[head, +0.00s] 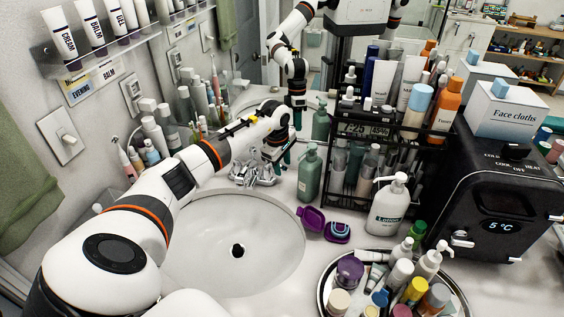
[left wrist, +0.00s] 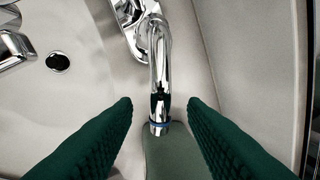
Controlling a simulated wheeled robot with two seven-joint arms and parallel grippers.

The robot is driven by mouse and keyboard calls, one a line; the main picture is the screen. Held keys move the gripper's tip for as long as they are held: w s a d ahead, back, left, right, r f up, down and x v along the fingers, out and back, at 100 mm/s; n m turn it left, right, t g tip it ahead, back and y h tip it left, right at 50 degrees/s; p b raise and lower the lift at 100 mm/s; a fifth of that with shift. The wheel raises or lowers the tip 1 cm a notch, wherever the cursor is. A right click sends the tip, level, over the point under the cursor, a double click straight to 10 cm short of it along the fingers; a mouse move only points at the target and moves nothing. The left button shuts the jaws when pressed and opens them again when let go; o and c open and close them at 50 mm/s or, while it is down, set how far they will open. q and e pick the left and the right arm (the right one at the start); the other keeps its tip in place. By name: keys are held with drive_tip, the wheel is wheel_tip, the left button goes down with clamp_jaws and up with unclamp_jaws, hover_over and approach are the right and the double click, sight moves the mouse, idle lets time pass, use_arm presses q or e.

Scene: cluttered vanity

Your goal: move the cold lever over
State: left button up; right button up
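The chrome faucet (head: 248,173) stands at the back of the white sink, partly hidden by my left arm in the head view. In the left wrist view, the cold lever (left wrist: 160,70) is a chrome handle with a blue ring near its tip. My left gripper (head: 284,158) is just right of the faucet. In the wrist view its two green fingers (left wrist: 160,104) are open, one on each side of the lever's tip, with a visible gap on both sides. The spout (left wrist: 14,45) shows at the upper left. My right gripper is not in view.
A green pump bottle (head: 310,174) stands close right of my left gripper. The sink bowl (head: 200,235) is empty. A purple open case (head: 312,219), a black rack (head: 345,195) and a round tray (head: 333,267) of bottles are to the right. A mirror behind reflects my arm.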

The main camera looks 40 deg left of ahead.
use_arm(q)
drive_tip(key=shift+f, duration=0.1)
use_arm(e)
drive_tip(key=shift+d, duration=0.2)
use_arm(q)
clamp_jaws()
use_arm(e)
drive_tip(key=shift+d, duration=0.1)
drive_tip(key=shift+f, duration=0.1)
use_arm(q)
drive_tip(key=shift+s+a+m+h+b, duration=0.1)
drive_tip(key=shift+s+m+h+b, duration=0.1)
drive_tip(key=shift+s+m+b, duration=0.5)
drive_tip(key=shift+s+a+m+h+b, duration=0.2)
drive_tip(key=shift+s+m+b, duration=0.15)
drive_tip(key=shift+m+b, duration=0.8)
drive_tip(key=shift+s+a+m+h+b, duration=0.1)
drive_tip(key=shift+s+m+h+b, duration=0.1)
drive_tip(key=shift+s+m+b, duration=0.65)
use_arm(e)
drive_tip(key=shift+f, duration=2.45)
use_arm(q)
drive_tip(key=shift+w+m, duration=0.3)
